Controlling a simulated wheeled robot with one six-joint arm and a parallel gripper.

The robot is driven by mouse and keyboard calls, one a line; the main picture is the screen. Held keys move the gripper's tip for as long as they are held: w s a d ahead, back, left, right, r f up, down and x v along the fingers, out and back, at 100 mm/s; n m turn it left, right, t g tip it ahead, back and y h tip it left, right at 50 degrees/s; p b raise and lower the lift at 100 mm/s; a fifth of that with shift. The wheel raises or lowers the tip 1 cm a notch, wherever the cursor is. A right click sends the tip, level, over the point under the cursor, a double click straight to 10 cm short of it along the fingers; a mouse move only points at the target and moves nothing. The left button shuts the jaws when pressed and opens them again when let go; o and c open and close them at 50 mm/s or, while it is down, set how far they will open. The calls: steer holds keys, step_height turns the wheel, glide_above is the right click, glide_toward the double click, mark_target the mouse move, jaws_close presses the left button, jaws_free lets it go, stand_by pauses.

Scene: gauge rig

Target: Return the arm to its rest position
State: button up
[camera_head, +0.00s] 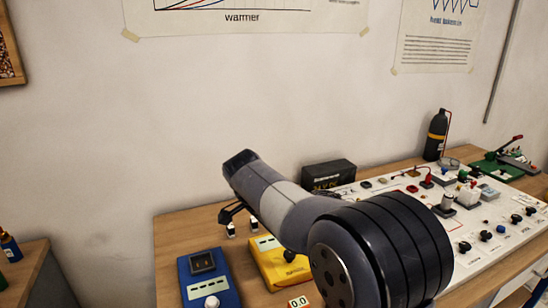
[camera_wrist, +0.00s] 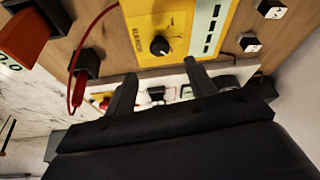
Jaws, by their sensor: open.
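My gripper (camera_wrist: 158,72) shows in the wrist view with its two dark fingers spread apart and nothing between them. In the head view my arm reaches over the wooden bench (camera_head: 180,232), and the gripper (camera_head: 231,212) shows small beyond the forearm, above the bench's back left part. In the wrist view a yellow meter (camera_wrist: 180,15) with a black knob lies beyond the fingertips. The same yellow meter (camera_head: 268,262) is partly hidden by my arm in the head view.
A blue meter (camera_head: 195,285) stands left of the yellow one. A black box (camera_head: 328,172), a white panel (camera_head: 480,258) with knobs and a dark bottle (camera_head: 437,135) are to the right. A red cable (camera_wrist: 78,62) runs near the fingers. The wall behind is bare below the posters.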

steer(key=x, duration=0.8)
steer(key=shift+f, duration=0.2)
steer(key=shift+r+n, duration=0.15)
steer(key=shift+n, duration=0.15)
